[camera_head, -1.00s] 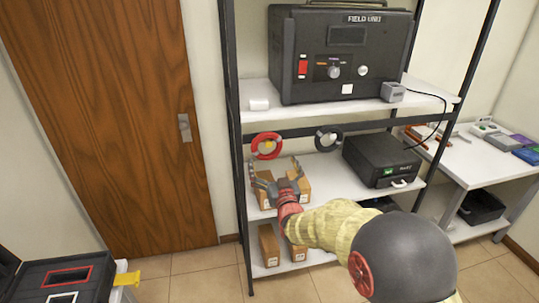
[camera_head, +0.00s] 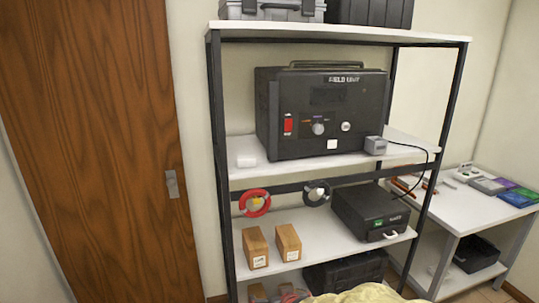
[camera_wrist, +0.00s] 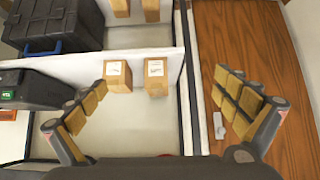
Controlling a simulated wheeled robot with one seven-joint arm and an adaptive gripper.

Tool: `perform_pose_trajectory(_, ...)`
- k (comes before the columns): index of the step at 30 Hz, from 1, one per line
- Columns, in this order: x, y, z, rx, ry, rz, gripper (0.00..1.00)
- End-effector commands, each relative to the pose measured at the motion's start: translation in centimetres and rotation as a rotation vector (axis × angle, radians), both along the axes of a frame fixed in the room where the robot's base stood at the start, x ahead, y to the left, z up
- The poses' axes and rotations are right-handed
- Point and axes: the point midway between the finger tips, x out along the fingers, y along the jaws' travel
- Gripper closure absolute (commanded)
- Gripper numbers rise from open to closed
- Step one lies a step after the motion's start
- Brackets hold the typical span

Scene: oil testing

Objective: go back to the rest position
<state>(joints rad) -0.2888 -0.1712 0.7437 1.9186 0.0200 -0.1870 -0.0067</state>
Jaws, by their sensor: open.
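My gripper (camera_wrist: 165,115) is open and empty in the wrist view, its two padded fingers spread wide. Between and beyond the fingers are the shelf and two small cardboard boxes (camera_wrist: 118,76), which stand apart from the fingers. In the head view only a yellowish sleeve of my arm (camera_head: 365,293) shows at the bottom edge; the gripper itself is out of that view.
A metal rack with white shelves (camera_head: 330,228) holds a field unit (camera_head: 320,110), a black device (camera_head: 370,212), cardboard boxes (camera_head: 256,248) and red and black coils. A wooden door (camera_head: 95,150) is left; a white side table (camera_head: 460,210) is right.

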Motion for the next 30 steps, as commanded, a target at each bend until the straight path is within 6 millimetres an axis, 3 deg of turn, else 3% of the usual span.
perform_pose_trajectory(8, -13.0, -6.8, 3.7, -0.092, 0.362, -0.056, 0.00)
perform_pose_trajectory(15, -25.5, -12.5, 9.8, -0.119, 0.544, -0.134, 0.00)
perform_pose_trajectory(18, -29.1, -14.1, 12.2, -0.110, 0.544, -0.169, 0.00)
perform_pose_trajectory(21, -30.6, -15.2, 14.5, -0.091, 0.482, -0.205, 0.00)
perform_pose_trajectory(26, -31.0, -16.4, 18.0, -0.063, 0.367, -0.250, 0.00)
perform_pose_trajectory(30, -31.1, -17.0, 18.8, -0.055, 0.341, -0.272, 0.00)
